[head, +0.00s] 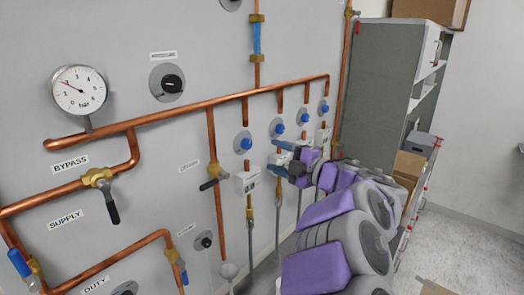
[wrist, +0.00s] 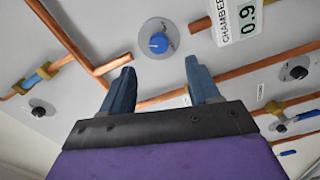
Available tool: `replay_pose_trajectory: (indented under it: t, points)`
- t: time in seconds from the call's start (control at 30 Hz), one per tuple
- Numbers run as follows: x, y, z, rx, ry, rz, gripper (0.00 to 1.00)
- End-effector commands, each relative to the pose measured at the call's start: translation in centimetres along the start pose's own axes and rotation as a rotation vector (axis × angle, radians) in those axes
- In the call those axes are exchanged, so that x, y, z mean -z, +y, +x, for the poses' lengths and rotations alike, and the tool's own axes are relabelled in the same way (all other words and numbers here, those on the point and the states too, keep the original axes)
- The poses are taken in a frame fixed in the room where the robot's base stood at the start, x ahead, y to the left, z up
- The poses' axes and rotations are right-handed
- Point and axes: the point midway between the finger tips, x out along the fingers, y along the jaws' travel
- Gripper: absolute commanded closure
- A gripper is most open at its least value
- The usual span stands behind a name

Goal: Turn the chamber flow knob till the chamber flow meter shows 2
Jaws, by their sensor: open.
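The chamber flow knob (wrist: 158,42) is blue on a grey round plate in the panel, shown in the wrist view. A white meter beside it (wrist: 238,20) is labelled CHAMBER and reads 0.9. My gripper (wrist: 160,66) is open and empty, its two dark blue fingers spread on either side below the knob and apart from it. In the head view my gripper (head: 286,165) is in front of the row of blue knobs on the panel. I cannot tell which of those knobs is the chamber one there.
Copper pipes (head: 218,107) stand out along the panel. A round pressure gauge (head: 79,90), a black pressure knob (head: 172,83) and valve handles are to the left. Another white flow meter (head: 247,183) is left of my gripper. A grey cabinet (head: 378,75) stands to the right.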

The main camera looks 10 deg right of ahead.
Motion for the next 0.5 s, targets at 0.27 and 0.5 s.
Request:
replay_pose_trajectory:
  t: [0.27, 0.5]
  points:
    - [-0.2, -0.1, -5.6, 0.0, -0.005, 0.002, 0.39]
    - [-0.1, -0.1, -7.6, 0.002, 0.001, -0.001, 0.39]
